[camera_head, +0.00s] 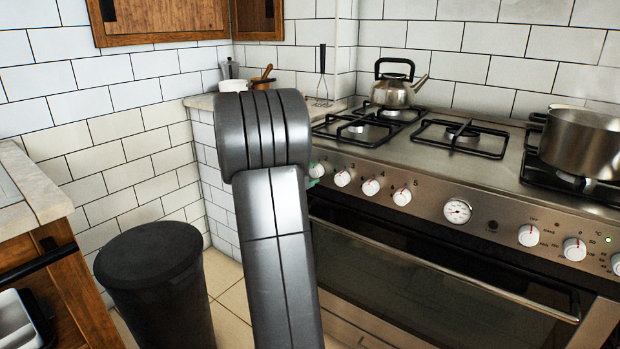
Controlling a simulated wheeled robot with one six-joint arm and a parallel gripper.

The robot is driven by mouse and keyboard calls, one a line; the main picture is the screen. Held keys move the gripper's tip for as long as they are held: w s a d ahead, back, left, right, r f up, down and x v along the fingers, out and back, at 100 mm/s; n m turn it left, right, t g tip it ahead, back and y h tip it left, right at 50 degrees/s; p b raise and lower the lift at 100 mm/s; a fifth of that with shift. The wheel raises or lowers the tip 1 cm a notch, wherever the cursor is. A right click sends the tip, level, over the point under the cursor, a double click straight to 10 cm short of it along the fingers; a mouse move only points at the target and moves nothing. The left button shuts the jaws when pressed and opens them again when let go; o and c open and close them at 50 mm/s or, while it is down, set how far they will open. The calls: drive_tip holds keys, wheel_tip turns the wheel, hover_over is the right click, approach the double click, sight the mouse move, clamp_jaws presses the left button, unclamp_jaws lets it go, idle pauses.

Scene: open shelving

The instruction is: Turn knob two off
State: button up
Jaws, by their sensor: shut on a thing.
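Knob two (317,170) is a white knob on the stove's steel front panel, just right of my arm. It is partly hidden, and I cannot read which way it points. My dark grey arm rises through the middle of the view and covers most of my gripper (311,182). Only a small greenish tip shows at the knob's lower left edge. The gripper is shut on the knob.
White knobs marked 3 (342,178), 4 (371,187) and 5 (402,196) sit close to the right. A kettle (395,93) and a steel pot (583,142) stand on the stove. A black bin (155,285) stands on the floor at left.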

idle(0.4)
drive_tip(key=o, duration=1)
drive_tip(key=f+p+v, duration=0.1)
drive_tip(key=p+v, duration=0.2)
drive_tip(key=v, duration=1)
drive_tip(key=shift+s+a+r, duration=0.25)
drive_tip(key=shift+s+r, duration=0.05)
drive_tip(key=shift+r, duration=0.2)
drive_tip(key=shift+w, duration=0.1)
